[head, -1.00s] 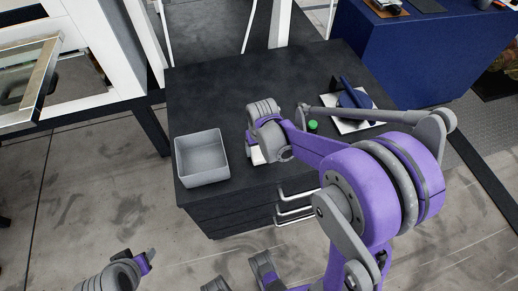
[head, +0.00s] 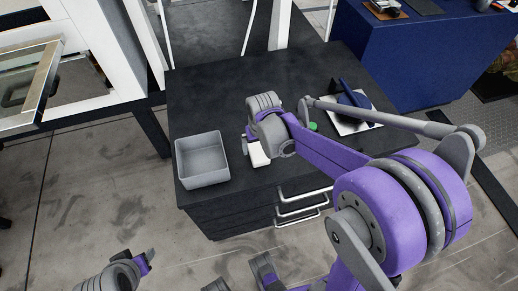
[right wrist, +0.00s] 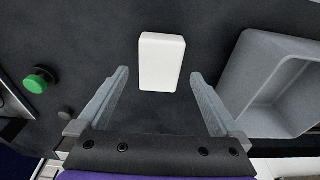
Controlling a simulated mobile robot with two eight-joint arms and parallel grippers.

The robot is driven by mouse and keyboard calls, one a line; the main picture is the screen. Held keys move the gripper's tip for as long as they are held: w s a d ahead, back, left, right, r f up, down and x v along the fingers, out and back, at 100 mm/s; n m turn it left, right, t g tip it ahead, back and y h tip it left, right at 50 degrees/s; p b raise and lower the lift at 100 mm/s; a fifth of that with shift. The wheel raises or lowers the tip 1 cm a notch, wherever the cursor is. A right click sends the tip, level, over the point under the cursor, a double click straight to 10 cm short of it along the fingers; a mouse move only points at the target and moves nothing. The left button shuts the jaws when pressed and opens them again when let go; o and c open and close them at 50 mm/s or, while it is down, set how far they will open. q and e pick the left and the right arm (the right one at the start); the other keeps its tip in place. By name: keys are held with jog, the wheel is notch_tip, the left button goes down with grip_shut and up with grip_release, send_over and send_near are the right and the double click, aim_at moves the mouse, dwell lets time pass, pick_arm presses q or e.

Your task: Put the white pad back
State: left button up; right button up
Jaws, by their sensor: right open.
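The white pad (head: 259,156) lies on the dark worktop, just right of the grey bin, partly hidden by my right wrist in the head view. In the right wrist view the white pad (right wrist: 161,62) is a plain white block lying flat. My right gripper (right wrist: 160,76) is open above the worktop. The pad shows between and slightly beyond its two fingertips, and nothing is gripped. My left gripper (head: 150,257) is low at the left, over the floor and away from the worktop; its jaw state is unclear.
The grey open bin (head: 202,182) stands at the worktop's left front. A green button (head: 312,126) and a white plate (head: 347,128) with a blue part are at the right. The worktop's back (head: 230,90) is clear. A blue cabinet (head: 400,60) stands behind right.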

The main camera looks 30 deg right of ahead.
aim_at(260, 156)
notch_tip(260, 156, up, 8)
jog(key=s+f+p, duration=0.1)
jog(key=s+a+n+t, duration=0.1)
jog(key=s+a, duration=0.2)
jog(key=s, duration=0.4)
jog(key=s+a+f+n+t, duration=0.1)
jog(key=s+a+t, duration=0.1)
jog(key=s, duration=0.6)
jog(key=shift+a+n, duration=0.4)
jog(key=shift+a, duration=0.4)
jog(key=shift+s, duration=0.1)
jog(key=r+p, duration=0.1)
jog(key=r, duration=0.1)
jog(key=r+p, duration=0.1)
jog(key=p, duration=0.1)
jog(key=w+r+p, duration=0.1)
jog(key=r+p, duration=0.1)
jog(key=shift+r, duration=0.3)
